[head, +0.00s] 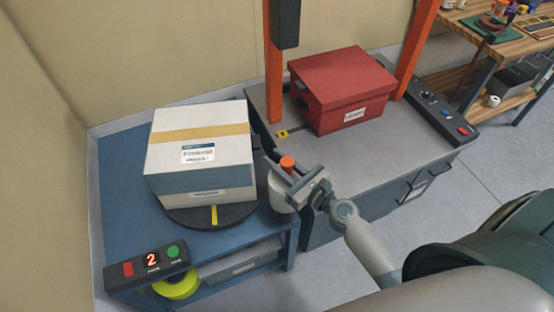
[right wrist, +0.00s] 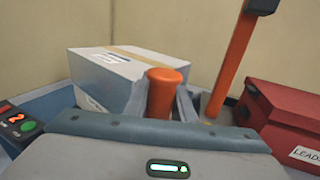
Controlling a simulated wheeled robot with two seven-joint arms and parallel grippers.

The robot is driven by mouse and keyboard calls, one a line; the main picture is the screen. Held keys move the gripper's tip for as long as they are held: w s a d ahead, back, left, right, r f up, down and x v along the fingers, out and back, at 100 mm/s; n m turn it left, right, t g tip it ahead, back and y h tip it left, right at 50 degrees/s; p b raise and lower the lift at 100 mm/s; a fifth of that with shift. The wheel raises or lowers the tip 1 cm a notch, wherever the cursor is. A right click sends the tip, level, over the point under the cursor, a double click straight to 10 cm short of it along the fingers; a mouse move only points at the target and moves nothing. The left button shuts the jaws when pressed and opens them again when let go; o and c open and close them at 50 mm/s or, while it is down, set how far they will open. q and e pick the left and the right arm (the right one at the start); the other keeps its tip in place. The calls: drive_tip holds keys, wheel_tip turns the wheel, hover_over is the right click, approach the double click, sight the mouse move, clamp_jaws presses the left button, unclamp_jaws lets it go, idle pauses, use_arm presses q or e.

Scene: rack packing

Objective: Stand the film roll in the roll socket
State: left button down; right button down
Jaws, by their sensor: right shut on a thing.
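The film roll (head: 280,194) is a pale, whitish roll with an orange core or handle (head: 287,163) sticking up from its top. It is upright at the right edge of the blue table. My right gripper (head: 288,174) is shut on the film roll by its orange part, which also shows between the fingers in the right wrist view (right wrist: 164,92). The roll socket cannot be made out; the roll's lower end is partly hidden and I cannot tell whether it rests on anything. My left gripper is not in view.
A taped white-and-grey box (head: 165,160) sits on a black turntable (head: 190,219) on the blue table (head: 120,230), close left of the roll. A control panel (head: 140,268) reads 2. A red box (head: 340,85) stands on the grey bench (head: 400,135) between orange posts (head: 273,70).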

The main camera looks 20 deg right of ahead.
drive_tip(key=shift+f+b, duration=1.2)
drive_tip(key=shift+f, duration=0.05)
drive_tip(key=c, duration=1.4)
unclamp_jaws()
drive_tip(key=shift+f, duration=0.15)
drive_tip(key=shift+s, duration=0.15)
